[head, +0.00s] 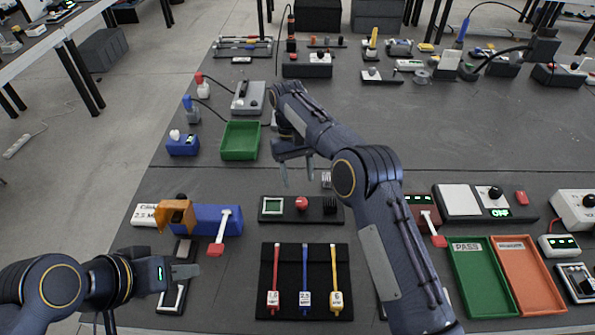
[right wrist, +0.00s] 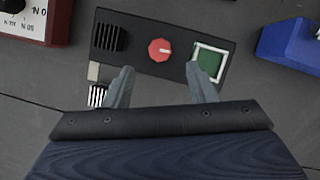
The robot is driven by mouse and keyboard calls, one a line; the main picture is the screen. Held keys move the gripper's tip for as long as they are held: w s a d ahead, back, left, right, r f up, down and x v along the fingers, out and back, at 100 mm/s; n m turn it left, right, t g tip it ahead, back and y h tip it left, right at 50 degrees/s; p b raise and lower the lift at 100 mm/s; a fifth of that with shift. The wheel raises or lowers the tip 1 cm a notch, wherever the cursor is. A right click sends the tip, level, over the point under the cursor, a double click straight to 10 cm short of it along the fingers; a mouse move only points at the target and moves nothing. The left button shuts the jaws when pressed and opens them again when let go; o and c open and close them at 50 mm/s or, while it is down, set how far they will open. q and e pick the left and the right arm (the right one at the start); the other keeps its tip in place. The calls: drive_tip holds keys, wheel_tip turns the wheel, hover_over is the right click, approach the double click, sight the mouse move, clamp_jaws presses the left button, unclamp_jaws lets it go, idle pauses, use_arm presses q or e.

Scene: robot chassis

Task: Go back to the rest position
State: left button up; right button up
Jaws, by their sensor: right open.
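My right gripper (head: 297,172) hangs over the table behind the black control panel (head: 273,216), which has a green-and-white square, a red knob and a black ribbed part. In the right wrist view its two fingers (right wrist: 158,78) stand wide apart with nothing between them, and the panel (right wrist: 133,42) lies beyond the fingertips. My left gripper (head: 184,271) is low at the left, over or beside a dark device with a light lever (head: 177,292). Its fingers overlap in this view, so their gap cannot be made out.
A black mat (head: 263,282) holds red, blue and yellow tools. A blue block with a red-tipped lever (head: 207,217) stands behind my left gripper. Green (head: 476,290) and orange (head: 533,285) trays lie right; a green bin (head: 240,141) stands farther back.

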drive_tip(key=shift+w+r, duration=0.15)
drive_tip(key=shift+r, duration=0.35)
